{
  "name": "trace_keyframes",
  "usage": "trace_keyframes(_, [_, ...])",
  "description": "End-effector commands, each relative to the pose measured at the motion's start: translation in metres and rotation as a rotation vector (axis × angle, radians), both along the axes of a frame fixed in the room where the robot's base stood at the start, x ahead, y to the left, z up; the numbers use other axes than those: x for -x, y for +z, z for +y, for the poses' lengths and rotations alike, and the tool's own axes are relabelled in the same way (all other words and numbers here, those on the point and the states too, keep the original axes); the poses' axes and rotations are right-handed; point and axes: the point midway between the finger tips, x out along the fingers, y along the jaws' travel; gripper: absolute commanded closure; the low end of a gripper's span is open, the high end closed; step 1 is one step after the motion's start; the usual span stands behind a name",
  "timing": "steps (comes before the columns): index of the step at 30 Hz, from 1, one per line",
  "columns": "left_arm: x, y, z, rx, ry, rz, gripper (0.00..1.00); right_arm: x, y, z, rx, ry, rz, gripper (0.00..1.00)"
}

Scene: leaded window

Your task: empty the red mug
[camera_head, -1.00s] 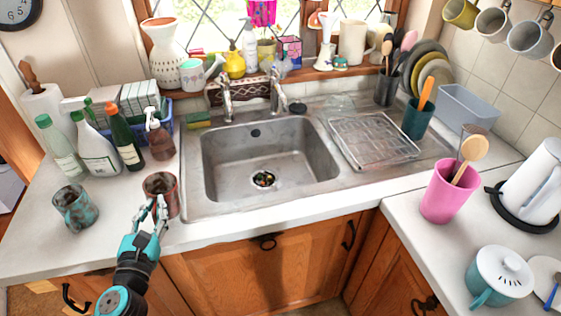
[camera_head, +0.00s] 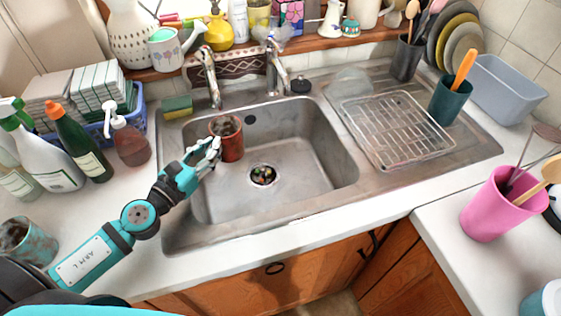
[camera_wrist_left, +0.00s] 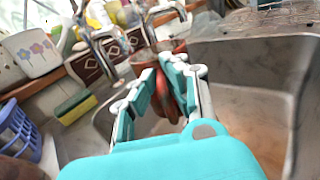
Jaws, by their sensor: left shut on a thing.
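The red mug (camera_head: 230,147) is a rusty, worn red-brown cup with something dark inside its mouth. It is roughly upright, in the air over the left part of the metal sink (camera_head: 318,150). My left gripper (camera_head: 213,151) is shut on the near side of the mug. In the left wrist view, the mug (camera_wrist_left: 164,106) shows red between the fingers (camera_wrist_left: 171,80), which hide much of it. The sink's drain (camera_head: 262,174) has small bits of green and other colours in it. My right gripper is out of view.
Two taps stand at the sink's back rim, the left one (camera_head: 210,78) close behind the mug. A sponge (camera_head: 177,106) and bottles (camera_head: 78,145) stand to the left. A wire rack (camera_head: 397,130) lies on the drainer at right. The sink's right half is clear.

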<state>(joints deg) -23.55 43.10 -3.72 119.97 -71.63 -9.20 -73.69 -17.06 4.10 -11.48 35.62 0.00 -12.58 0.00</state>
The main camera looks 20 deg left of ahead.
Motion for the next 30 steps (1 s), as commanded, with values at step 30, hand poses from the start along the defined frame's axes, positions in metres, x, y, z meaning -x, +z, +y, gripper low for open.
trace_keyframes(30, [0.007, 0.006, -0.03, -0.327, -0.001, -0.077, 1.0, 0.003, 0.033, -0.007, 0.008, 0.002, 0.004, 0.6])
